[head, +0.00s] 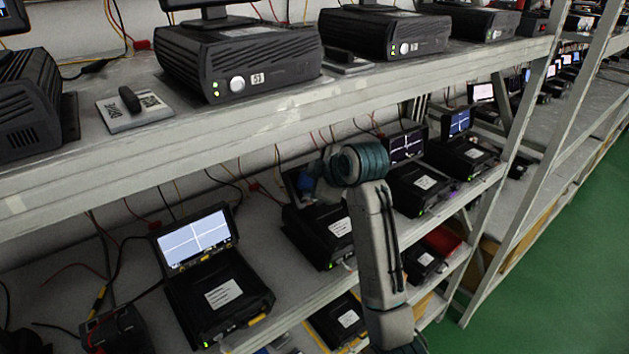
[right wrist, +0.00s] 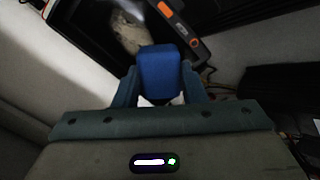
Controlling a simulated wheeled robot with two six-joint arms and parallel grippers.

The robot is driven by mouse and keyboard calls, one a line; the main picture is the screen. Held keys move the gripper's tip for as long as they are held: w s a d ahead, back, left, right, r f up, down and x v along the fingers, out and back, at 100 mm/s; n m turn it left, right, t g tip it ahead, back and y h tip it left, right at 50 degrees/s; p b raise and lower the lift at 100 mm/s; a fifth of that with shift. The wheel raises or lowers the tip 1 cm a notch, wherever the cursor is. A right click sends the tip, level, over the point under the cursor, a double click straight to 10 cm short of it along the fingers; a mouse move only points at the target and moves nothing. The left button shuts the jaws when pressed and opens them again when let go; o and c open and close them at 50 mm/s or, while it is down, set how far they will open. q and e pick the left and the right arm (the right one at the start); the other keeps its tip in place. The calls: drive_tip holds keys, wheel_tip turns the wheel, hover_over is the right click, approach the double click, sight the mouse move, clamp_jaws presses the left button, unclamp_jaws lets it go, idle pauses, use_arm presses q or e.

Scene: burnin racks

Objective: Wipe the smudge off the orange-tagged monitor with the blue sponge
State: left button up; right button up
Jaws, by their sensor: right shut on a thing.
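The blue sponge (right wrist: 160,72) is held between the two fingers of my right gripper (right wrist: 160,82) in the right wrist view. A monitor (right wrist: 185,30) with orange marks on its dark frame lies just beyond the sponge. A pale grey-brown smudge (right wrist: 127,35) shows on its screen, ahead and left of the sponge. Whether the sponge touches the screen I cannot tell. In the head view my right gripper (head: 318,172) is at the middle shelf, in front of a monitor (head: 291,180) that it partly hides. My left gripper is not in view.
A lit monitor (head: 197,240) on a black unit stands to the left on the same shelf, and a dark-screened monitor (head: 407,147) stands to the right. The upper shelf edge (head: 200,140) runs above my right arm. Cables hang behind. Green floor (head: 570,250) is clear at right.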

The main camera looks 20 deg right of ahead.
drive_tip(key=shift+w+a+f, duration=0.15)
drive_tip(key=shift+w+f, duration=0.15)
drive_tip(key=shift+w, duration=0.1)
drive_tip(key=shift+w+d+r, duration=0.1)
drive_tip(key=shift+w+d, duration=0.05)
drive_tip(key=shift+d, duration=0.55)
drive_tip(key=shift+w+d, duration=0.35)
drive_tip(key=shift+d, duration=0.65)
drive_tip(key=shift+w+d, duration=0.3)
drive_tip(key=shift+d, duration=0.7)
drive_tip(key=shift+w+d, duration=0.35)
drive_tip(key=shift+d, duration=0.65)
drive_tip(key=shift+s+a, duration=0.4)
drive_tip(key=shift+a, duration=0.85)
drive_tip(key=shift+s+a, duration=0.4)
drive_tip(key=shift+a, duration=0.9)
drive_tip(key=shift+s+a, duration=0.4)
drive_tip(key=shift+a, duration=0.85)
drive_tip(key=shift+d, duration=0.15)
drive_tip(key=shift+s, duration=0.1)
drive_tip(key=shift+v, duration=2.9)
